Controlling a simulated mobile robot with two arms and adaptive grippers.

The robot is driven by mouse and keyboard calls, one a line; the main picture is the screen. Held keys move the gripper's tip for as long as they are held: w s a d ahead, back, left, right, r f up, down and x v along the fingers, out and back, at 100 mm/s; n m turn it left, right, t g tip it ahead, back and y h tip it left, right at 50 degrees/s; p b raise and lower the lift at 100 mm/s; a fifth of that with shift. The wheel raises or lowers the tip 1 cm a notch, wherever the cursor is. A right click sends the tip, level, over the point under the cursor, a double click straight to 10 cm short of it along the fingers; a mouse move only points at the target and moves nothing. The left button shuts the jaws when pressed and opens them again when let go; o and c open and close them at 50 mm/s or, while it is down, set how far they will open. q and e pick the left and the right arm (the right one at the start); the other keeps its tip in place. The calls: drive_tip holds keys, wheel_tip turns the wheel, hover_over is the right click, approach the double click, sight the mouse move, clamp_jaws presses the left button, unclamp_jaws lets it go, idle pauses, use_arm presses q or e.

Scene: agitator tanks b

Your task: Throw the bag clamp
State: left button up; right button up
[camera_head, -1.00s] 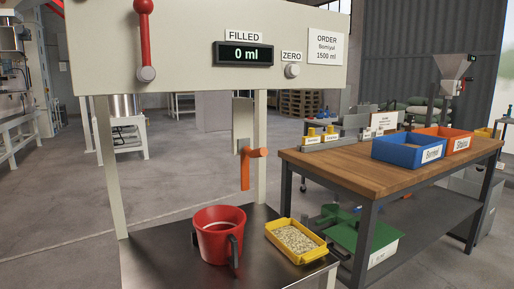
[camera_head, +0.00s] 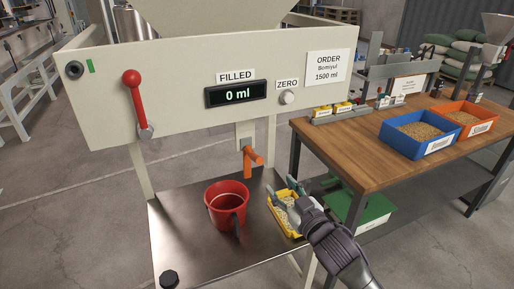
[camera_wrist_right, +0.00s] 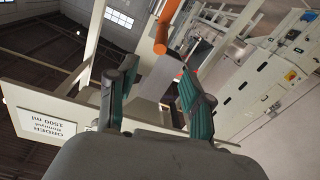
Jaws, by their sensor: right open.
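An orange handle (camera_head: 253,160), which I take to be the bag clamp, is on the grey spout (camera_head: 244,134) below the filling panel. It points down, with a stub to the right. My left gripper is not in view.
A red bucket (camera_head: 226,204) stands on the metal shelf (camera_head: 185,240) left of my gripper. A red lever (camera_head: 134,98) and a display reading 0 ml are on the panel. A wooden bench (camera_head: 365,160) with bins stands right.

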sight(258, 161)
drive_tip(key=p+x, duration=0.1)
drive_tip(key=x, duration=1.2)
drive_tip(key=shift+w+a, duration=0.1)
drive_tip(key=shift+w, duration=0.15)
drive_tip(key=shift+c, duration=0.2)
clamp_jaws()
